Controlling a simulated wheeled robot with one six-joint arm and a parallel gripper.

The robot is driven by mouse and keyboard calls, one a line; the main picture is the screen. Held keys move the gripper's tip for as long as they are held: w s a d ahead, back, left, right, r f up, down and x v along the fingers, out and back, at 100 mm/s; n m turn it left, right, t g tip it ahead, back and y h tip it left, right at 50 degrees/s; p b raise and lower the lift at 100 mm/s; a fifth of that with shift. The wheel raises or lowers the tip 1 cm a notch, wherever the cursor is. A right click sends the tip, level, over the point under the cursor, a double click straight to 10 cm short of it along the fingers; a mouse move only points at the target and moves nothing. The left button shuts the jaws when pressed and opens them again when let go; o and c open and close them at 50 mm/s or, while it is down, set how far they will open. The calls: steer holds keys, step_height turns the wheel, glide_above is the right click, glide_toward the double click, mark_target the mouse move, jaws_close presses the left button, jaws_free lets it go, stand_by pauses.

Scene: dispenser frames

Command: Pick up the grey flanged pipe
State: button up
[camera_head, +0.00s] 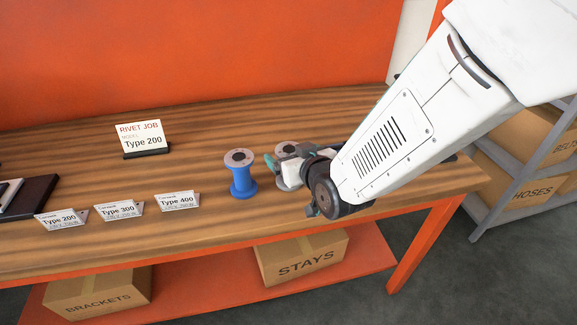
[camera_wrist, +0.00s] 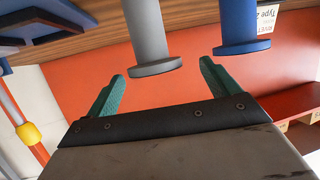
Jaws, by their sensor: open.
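The grey flanged pipe (camera_head: 286,148) stands on the wooden bench, partly hidden behind my gripper (camera_head: 283,161) in the head view. In the wrist view the grey pipe (camera_wrist: 149,30) shows with its round flange between the two green fingertips. My gripper (camera_wrist: 162,70) is open, with a finger to each side of the flange and visible gaps on both sides. I cannot tell whether the fingers reach around the pipe or stop just short of it. A blue flanged pipe (camera_head: 242,178) stands upright just left of my gripper; it also shows in the wrist view (camera_wrist: 238,25).
Small type cards (camera_head: 118,209) stand along the front of the bench (camera_head: 200,235). A Rivet Job sign (camera_head: 141,138) stands farther back. An orange wall (camera_head: 200,50) rises behind. Boxes (camera_head: 302,258) sit on the lower shelf. The bench's right end is near my arm.

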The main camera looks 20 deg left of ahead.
mark_target(290, 151)
steer(key=x, duration=0.5)
steer(key=shift+w+d+f, duration=0.15)
steer(key=shift+w+f, duration=0.05)
steer(key=shift+w, duration=0.05)
steer(key=c, duration=1.5)
steer(key=shift+r, duration=0.1)
